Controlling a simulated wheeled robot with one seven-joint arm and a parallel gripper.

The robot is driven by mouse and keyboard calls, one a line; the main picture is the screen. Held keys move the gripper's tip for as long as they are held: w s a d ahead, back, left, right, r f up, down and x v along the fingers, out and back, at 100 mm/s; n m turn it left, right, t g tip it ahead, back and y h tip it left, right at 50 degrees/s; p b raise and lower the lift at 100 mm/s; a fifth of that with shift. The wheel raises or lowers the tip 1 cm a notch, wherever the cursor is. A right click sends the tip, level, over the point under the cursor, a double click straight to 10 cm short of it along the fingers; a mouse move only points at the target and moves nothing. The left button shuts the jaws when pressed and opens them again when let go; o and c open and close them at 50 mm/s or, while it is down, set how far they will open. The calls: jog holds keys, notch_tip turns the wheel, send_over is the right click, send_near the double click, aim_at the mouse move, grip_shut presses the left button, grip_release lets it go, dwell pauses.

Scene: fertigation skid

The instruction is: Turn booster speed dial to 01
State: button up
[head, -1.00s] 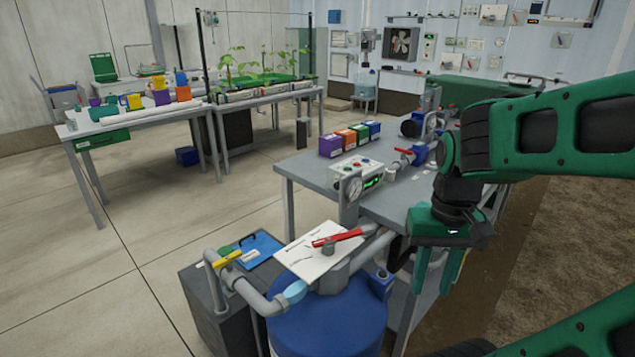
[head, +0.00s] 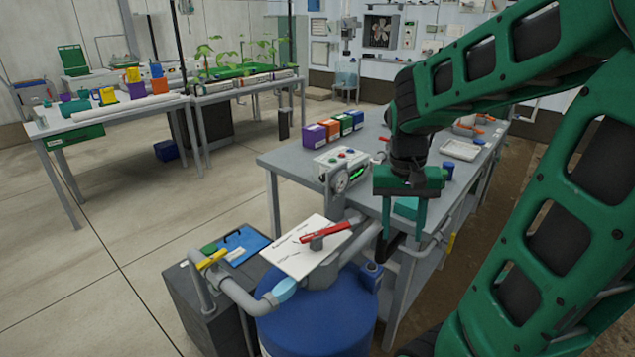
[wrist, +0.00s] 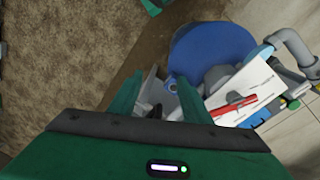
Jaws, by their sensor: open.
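The booster speed dial cannot be made out for certain. A white control box (head: 337,160) stands at the near end of the grey bench. It has small coloured knobs on top, a green lit display and a round gauge (head: 341,181) at its front. My gripper (head: 404,222) points down, open and empty, to the right of the control box and beside the bench edge. In the wrist view, the two green fingers (wrist: 158,88) are apart with nothing gripped between them. The control box's face is too small to read.
A blue drum (head: 318,328) with grey pipes stands in front, below a white sheet (head: 290,256) and a red-handled valve (head: 326,232). Several coloured boxes (head: 331,128) line the grey bench (head: 290,160). A white tray (head: 461,149) lies farther back.

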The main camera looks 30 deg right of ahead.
jog(key=w+d+f+m+h, duration=0.1)
jog(key=w+f+h, duration=0.1)
jog(key=w, duration=0.8)
jog(key=w+d+f+m+h, duration=0.1)
jog(key=w+f+m+h, duration=0.1)
jog(key=w, duration=0.8)
jog(key=t+h, duration=0.4)
jog(key=h, duration=0.4)
send_near(321, 179)
jog(key=x, duration=0.8)
jog(key=shift+s+d, duration=0.15)
jog(key=shift+d, duration=0.1)
jog(key=shift+a, duration=0.1)
jog(key=c, duration=1)
